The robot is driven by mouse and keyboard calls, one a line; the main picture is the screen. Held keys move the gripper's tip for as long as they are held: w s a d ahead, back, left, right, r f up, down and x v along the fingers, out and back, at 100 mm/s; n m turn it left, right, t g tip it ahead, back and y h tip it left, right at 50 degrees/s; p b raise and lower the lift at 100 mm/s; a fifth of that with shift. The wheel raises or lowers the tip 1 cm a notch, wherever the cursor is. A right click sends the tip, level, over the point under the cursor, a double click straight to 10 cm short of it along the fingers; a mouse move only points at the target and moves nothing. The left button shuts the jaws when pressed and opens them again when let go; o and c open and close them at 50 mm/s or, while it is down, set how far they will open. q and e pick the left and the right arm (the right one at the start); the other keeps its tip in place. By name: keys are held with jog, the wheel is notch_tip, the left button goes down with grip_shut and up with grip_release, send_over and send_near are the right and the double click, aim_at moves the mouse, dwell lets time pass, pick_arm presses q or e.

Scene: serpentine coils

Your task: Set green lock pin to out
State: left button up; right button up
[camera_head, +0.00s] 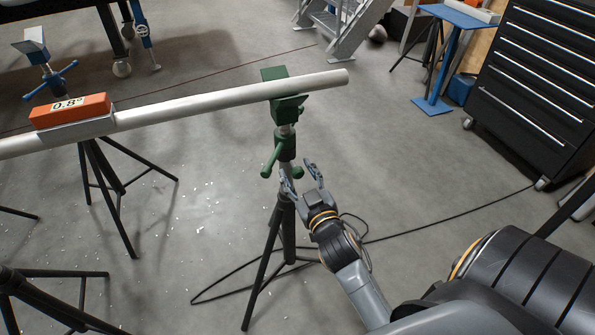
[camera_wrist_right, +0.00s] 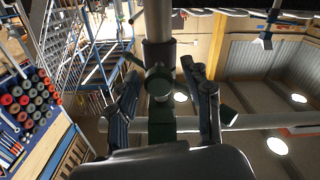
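A green-headed pipe stand (camera_head: 284,147) stands upright in the middle of the head view, with a long pale pipe (camera_head: 220,98) lying across its head. A small green knob (camera_head: 297,172), which looks like the lock pin, sticks out of its collar on my right gripper's side. My right gripper (camera_head: 302,178) is open at the collar, its fingertips around or just short of the knob. In the right wrist view, the pin's round end (camera_wrist_right: 159,88) faces the camera between the spread fingers (camera_wrist_right: 165,108). I cannot tell whether they touch. My left gripper is not in view.
An orange level reading 0.8° (camera_head: 70,110) sits on the pipe at left. Black tripod legs (camera_head: 265,262) and a loose cable (camera_head: 440,225) are on the floor around the stand. A black drawer cabinet (camera_head: 540,85) stands at right. Floor between stand and cabinet is mostly clear.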

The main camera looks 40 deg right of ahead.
jog(key=v, duration=0.7)
jog(key=shift+s, duration=0.25)
dwell(0.5)
